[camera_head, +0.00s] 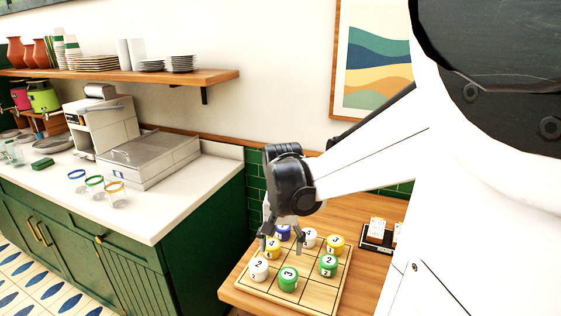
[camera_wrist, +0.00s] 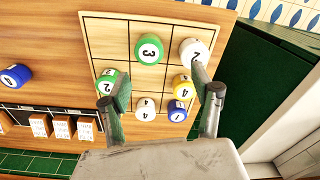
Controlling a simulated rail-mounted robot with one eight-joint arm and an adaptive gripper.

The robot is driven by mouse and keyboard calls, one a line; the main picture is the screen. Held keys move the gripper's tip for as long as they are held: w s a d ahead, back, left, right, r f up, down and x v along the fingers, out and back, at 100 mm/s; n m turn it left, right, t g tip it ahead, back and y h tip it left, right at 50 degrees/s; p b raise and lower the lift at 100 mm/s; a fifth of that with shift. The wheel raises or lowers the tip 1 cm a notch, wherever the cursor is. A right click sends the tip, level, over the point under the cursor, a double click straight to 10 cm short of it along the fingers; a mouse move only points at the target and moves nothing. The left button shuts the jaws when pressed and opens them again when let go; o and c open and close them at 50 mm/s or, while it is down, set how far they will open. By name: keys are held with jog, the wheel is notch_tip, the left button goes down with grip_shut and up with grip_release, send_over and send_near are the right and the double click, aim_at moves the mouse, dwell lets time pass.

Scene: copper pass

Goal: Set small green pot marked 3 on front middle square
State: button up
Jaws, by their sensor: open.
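The green pot marked 3 (camera_head: 288,279) stands upright in the middle column of the board's (camera_head: 309,294) front row. It also shows in the wrist view (camera_wrist: 149,49); its exact fit in the square is hard to tell. Another green pot (camera_head: 328,265) stands at the right of the middle row, its number hard to read. My gripper (camera_head: 270,238) is open and empty, above the back left part of the board. In the wrist view its fingers (camera_wrist: 160,84) are spread wide, apart from the green pot marked 3. The left finger partly covers the other green pot (camera_wrist: 107,79).
A white pot marked 2 (camera_head: 259,269) stands left of the green pot. Yellow (camera_head: 272,247), blue (camera_head: 283,232), white (camera_head: 309,238) and yellow (camera_head: 335,244) pots stand farther back. The front right square looks free. A blue pot (camera_wrist: 16,76) stands off the board near card holders (camera_wrist: 62,128).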

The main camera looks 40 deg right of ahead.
jog(key=s+a+r+n+t, duration=0.1)
jog(key=a+r+n+t, duration=0.2)
jog(key=a, duration=0.8)
jog(key=s+a+r+n+t, duration=0.1)
jog(key=a+r+n+t, duration=0.2)
jog(key=a+n, duration=0.4)
jog(key=a+r, duration=0.1)
jog(key=a, duration=0.3)
jog(key=shift+s+r+t, duration=0.15)
jog(key=shift+s+t, duration=0.15)
jog(key=shift+s, duration=0.1)
notch_tip(320, 180, down, 27)
jog(key=b, duration=2.6)
jog(key=shift+r, duration=0.2)
jog(key=shift+o, duration=0.5)
